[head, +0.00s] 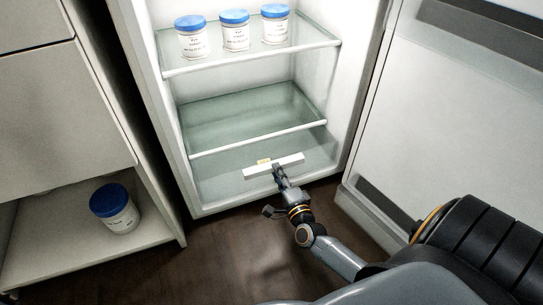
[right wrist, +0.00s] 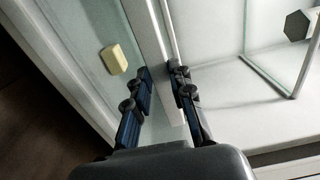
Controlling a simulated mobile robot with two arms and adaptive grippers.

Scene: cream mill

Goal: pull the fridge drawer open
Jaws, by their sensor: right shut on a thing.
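The fridge drawer (head: 222,183) is at the bottom of the open fridge, below the lower glass shelf, with a clear front. Its white bar handle (head: 253,172) runs across the front and also shows in the right wrist view (right wrist: 153,32). My right gripper (head: 278,170) is at the handle's middle; in the right wrist view its dark fingers (right wrist: 162,76) lie on both sides of the white bar, shut on it. A small yellow block (right wrist: 114,60) shows beside the handle. I cannot tell how far out the drawer is. My left gripper is out of view.
The fridge door (head: 460,110) stands open on the right. Three blue-lidded tubs (head: 236,35) stand on the upper shelf (head: 300,48); the lower shelf (head: 230,120) is empty. Another tub (head: 114,207) sits in the cabinet (head: 60,235) at left. The dark floor (head: 230,260) before the fridge is clear.

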